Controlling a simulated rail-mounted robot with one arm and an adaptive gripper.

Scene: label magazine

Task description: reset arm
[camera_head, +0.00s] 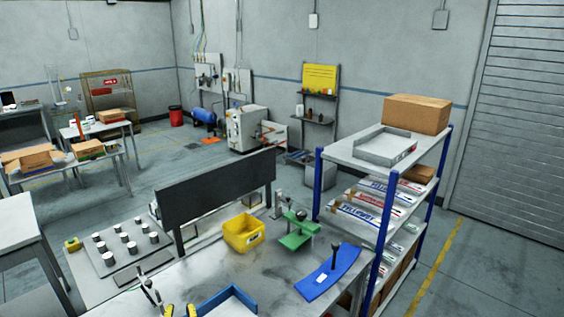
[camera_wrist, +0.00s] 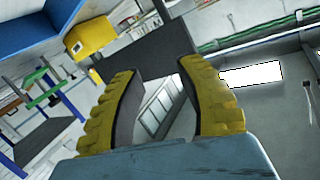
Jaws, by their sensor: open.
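My gripper (camera_wrist: 158,82) shows in the wrist view with its two yellow padded fingers spread wide and nothing between them. In the head view, two yellow fingertips (camera_head: 180,311) show at the bottom edge, left of the blue tray (camera_head: 230,302) on the grey workbench (camera_head: 215,278). The rest of the arm is out of that view. The wrist view is strongly tilted, with the yellow bin (camera_wrist: 90,38) beyond the left finger and wall and ceiling on the right.
On the bench stand the yellow bin (camera_head: 244,234), a green fixture (camera_head: 296,234) and a blue plate (camera_head: 328,274) with a dark upright handle. A dark panel (camera_head: 218,200) rises along the back edge. A blue-posted shelf (camera_head: 378,150) bounds the right side.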

